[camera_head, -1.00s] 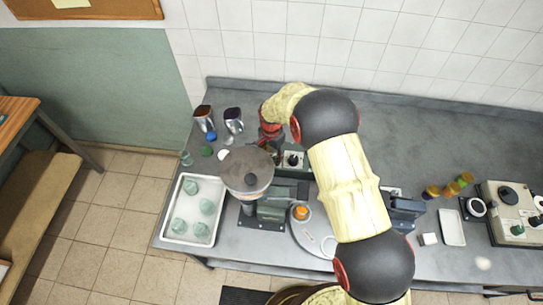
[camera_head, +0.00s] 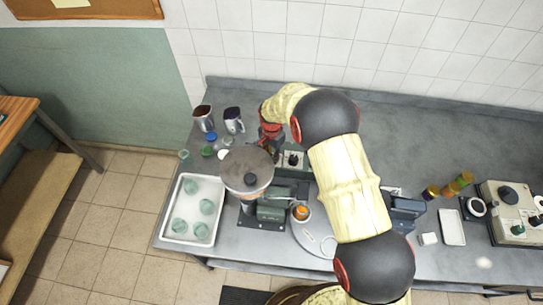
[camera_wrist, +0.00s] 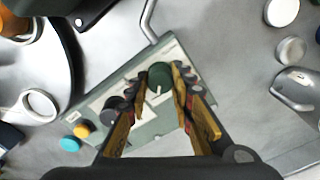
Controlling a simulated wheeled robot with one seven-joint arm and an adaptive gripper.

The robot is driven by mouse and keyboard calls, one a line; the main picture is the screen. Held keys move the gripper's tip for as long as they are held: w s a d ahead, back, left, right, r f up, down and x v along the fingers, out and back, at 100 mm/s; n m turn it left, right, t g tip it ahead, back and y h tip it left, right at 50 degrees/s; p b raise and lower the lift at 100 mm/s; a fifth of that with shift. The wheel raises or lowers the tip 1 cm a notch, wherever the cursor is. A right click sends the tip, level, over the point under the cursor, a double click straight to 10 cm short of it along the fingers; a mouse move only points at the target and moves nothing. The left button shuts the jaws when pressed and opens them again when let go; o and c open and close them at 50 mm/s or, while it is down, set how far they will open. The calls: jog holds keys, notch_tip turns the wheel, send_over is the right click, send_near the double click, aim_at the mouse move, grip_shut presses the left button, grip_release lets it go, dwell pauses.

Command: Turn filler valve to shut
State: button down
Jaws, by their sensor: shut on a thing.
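The filler (camera_head: 247,168) stands at the left of the bench, with a round grey hopper lid on top. Its grey-green control box (camera_wrist: 150,120) lies under my gripper in the wrist view. A dark green round knob (camera_wrist: 159,73) with a pale pointer line sits near the box's far end. I take it for the valve. My gripper (camera_wrist: 161,80) is shut on this knob, one finger on each side. The pointer aims roughly down the picture. In the head view my arm hides the knob, and my gripper (camera_head: 270,131) is only partly visible.
A bent metal rod (camera_wrist: 149,22) rises by the box. A white tray of jars (camera_head: 195,232), metal jugs (camera_head: 234,121) and loose lids stand near the filler.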

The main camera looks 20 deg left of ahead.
jog(key=n+b, duration=0.2)
jog(key=n, duration=0.1)
jog(key=shift+f+n+b, duration=0.1)
jog(key=shift+n+b, duration=0.25)
jog(key=shift+n, duration=0.05)
jog(key=n+b, duration=0.2)
jog(key=n, duration=0.3)
jog(key=n+b, duration=0.1)
jog(key=n, duration=0.3)
jog(key=shift+n+b, duration=0.8)
jog(key=shift+n, duration=1.5)
jog(key=shift+r, duration=0.2)
jog(key=c, duration=1.5)
grip_release()
jog(key=shift+c, duration=0.2)
